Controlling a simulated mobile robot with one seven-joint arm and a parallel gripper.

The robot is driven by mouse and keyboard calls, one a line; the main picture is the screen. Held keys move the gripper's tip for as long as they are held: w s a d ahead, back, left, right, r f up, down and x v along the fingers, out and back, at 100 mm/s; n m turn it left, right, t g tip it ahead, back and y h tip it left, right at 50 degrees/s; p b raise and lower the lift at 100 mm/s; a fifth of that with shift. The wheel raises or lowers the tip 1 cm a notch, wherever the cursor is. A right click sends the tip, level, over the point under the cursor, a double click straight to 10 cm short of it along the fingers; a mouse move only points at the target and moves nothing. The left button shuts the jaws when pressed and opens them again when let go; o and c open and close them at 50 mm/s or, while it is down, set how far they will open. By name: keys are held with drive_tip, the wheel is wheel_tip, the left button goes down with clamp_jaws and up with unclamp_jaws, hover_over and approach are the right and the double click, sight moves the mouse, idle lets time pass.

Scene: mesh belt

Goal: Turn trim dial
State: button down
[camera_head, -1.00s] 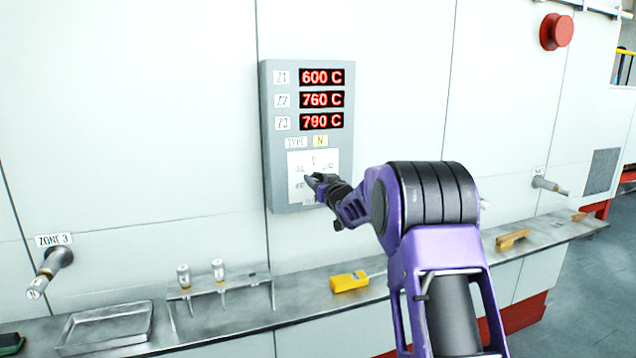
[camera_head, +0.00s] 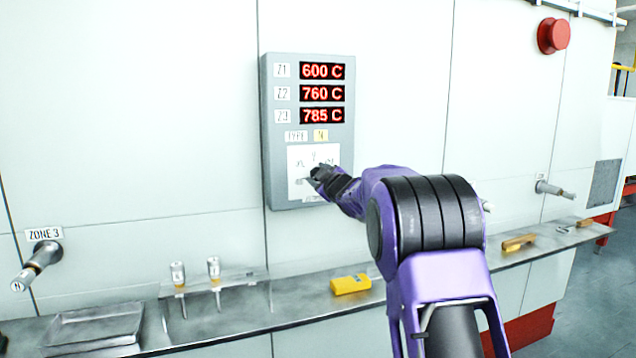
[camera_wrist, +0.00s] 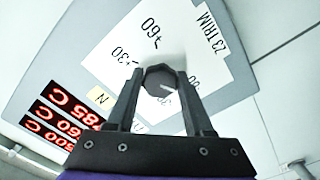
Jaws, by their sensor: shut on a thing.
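The trim dial (camera_wrist: 160,80) is a small dark faceted knob with a pale pointer line. It sits on a white scale plate marked Z3 TRIM, with +30 and +60 readable in the wrist view. My gripper (camera_wrist: 158,88) is shut on the dial, one finger on each side. In the head view my gripper (camera_head: 318,178) is at the lower part of the grey panel (camera_head: 270,150) and hides the dial. The Z3 display (camera_head: 322,116) reads 785 C. The Z1 display (camera_head: 322,71) reads 600 C and Z2 reads 760 C.
A metal shelf (camera_head: 300,300) runs below the panel, with a yellow meter (camera_head: 350,284), a tray (camera_head: 95,327) and a small rack with two vials. A ZONE 3 fitting (camera_head: 38,265) sticks out at left. A red button (camera_head: 553,36) is at upper right.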

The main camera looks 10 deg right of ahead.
drive_tip(key=shift+f+n+b, duration=0.15)
drive_tip(key=shift+n+b, duration=0.3)
drive_tip(key=shift+n, duration=0.35)
drive_tip(key=shift+c, duration=1.5)
unclamp_jaws()
drive_tip(key=shift+s, duration=0.1)
drive_tip(key=s+d+b, duration=0.1)
drive_tip(key=s+d, duration=0.2)
drive_tip(key=s, duration=1.4)
drive_tip(key=shift+r, duration=0.2)
